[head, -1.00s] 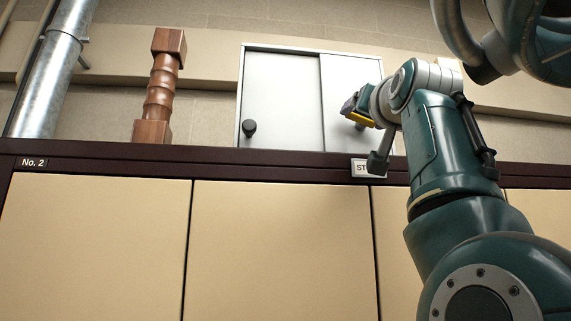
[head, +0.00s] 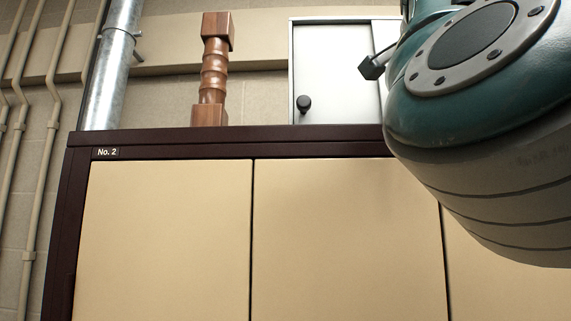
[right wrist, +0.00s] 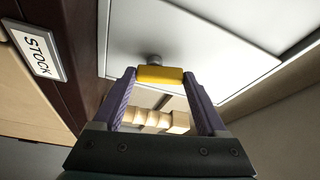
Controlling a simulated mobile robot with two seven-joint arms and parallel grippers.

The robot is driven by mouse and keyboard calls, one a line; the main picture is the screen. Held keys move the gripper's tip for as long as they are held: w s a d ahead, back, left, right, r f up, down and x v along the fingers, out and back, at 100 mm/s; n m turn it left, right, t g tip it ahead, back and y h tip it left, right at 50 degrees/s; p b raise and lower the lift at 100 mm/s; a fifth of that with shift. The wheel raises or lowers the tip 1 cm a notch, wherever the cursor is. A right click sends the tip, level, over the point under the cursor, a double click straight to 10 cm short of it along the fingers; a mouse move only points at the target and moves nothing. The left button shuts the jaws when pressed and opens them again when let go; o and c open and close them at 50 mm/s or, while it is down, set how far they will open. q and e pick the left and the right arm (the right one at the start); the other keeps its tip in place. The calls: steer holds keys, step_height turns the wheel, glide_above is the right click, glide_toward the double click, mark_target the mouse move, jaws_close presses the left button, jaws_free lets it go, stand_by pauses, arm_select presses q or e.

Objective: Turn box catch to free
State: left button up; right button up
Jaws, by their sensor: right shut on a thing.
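The white box (head: 337,62) with a dark round knob (head: 304,104) stands on top of the cabinet in the head view; its right part is hidden by my right arm. In the right wrist view, the box's pale front panel (right wrist: 215,45) fills the upper part. The catch is not visible in the head view. My left gripper is not in view.
A brown turned wooden post (head: 213,70) stands left of the box, beside a metal pipe (head: 113,70). The dark cabinet frame (head: 220,142) runs below. A STOCK label (right wrist: 38,53) is close on the left in the wrist view. A pale turned wooden piece (right wrist: 150,118) shows between the fingers.

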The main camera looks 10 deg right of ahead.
steer(key=shift+r+m+g, duration=0.15)
steer(key=shift+m+g, duration=0.45)
steer(key=shift+m, duration=0.9)
steer(key=o, duration=1.3)
